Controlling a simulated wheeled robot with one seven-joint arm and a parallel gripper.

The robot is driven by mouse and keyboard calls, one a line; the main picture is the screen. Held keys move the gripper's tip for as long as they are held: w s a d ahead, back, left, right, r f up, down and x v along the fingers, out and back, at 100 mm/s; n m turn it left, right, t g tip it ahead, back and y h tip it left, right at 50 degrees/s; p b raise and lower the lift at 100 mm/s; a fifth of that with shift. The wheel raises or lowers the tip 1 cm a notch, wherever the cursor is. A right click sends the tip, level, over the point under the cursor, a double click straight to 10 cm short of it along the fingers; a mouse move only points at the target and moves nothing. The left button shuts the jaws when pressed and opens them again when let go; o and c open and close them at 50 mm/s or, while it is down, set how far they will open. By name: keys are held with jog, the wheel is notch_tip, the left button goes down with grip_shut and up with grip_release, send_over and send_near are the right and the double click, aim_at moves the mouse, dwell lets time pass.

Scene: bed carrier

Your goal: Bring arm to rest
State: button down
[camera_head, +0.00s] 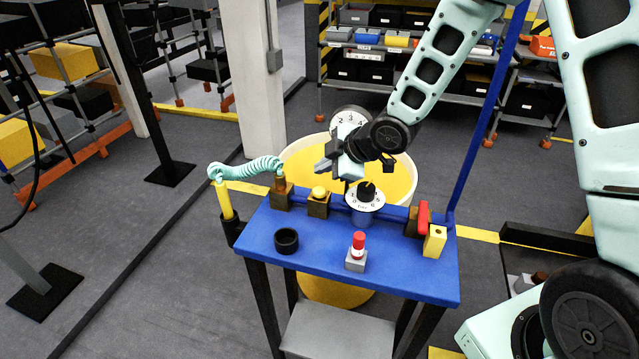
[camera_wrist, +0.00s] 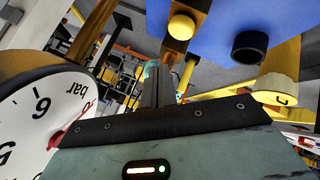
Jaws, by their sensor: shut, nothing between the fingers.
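My gripper (camera_head: 323,165) is at the end of my mint-green arm, which reaches down from the upper right in the head view. In the wrist view the fingers (camera_wrist: 156,88) are together with nothing held. That view also shows the yellow button (camera_wrist: 181,27) and the black ring (camera_wrist: 250,47) ahead of the fingers.
A yellow-lined bin (camera_head: 402,174) stands behind the table. The table bears a red-topped button (camera_head: 358,243) and a blue post (camera_head: 487,105).

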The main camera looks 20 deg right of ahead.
jog(key=shift+r+p, duration=0.5)
jog(key=shift+r, duration=0.45)
jog(key=s+a+r+m+g+h, duration=0.1)
jog(key=s+a+r+m+g, duration=0.1)
jog(key=s, duration=0.9)
jog(key=s+a+r+m+g+h+b, duration=0.1)
jog(key=s+a+r+m+g+h, duration=0.1)
jog(key=s, duration=0.8)
jog(key=s+a+r+m+g+h, duration=0.1)
jog(key=s+a+r+m+g, duration=0.2)
jog(key=s, duration=0.8)
jog(key=shift+s+m+h+b, duration=0.35)
jog(key=shift+m+h, duration=0.05)
jog(key=shift+m, duration=0.3)
